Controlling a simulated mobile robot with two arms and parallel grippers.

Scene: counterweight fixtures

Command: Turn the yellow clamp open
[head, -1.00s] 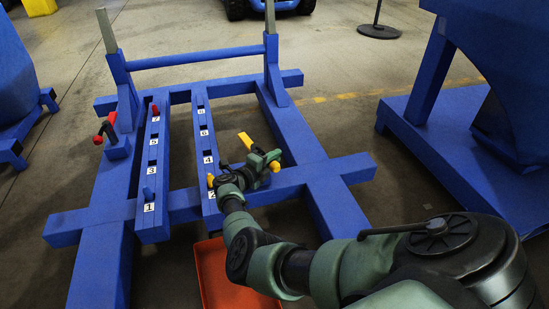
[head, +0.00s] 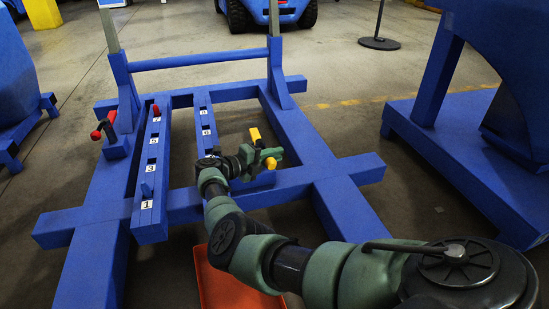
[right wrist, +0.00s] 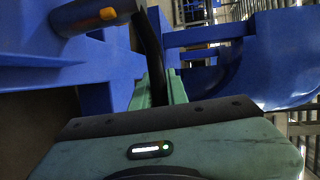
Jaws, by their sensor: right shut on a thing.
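The yellow clamp (head: 254,133) is on the right side of the blue frame, near the front crossbeam. Its yellow handle shows just beyond my right gripper (head: 270,155), and a second yellow part (head: 270,164) shows at the fingers. My right gripper is shut on the clamp; its fingers hide part of it. In the right wrist view, a dark bar (right wrist: 151,45) rises from between the green fingers. My left gripper is not in view.
A red-knobbed clamp (head: 96,134) stands on the frame's left. Numbered blue rails (head: 150,175) run through the middle. An orange-red tray (head: 215,285) lies on the floor below my right arm. Another blue stand (head: 450,150) is at the right.

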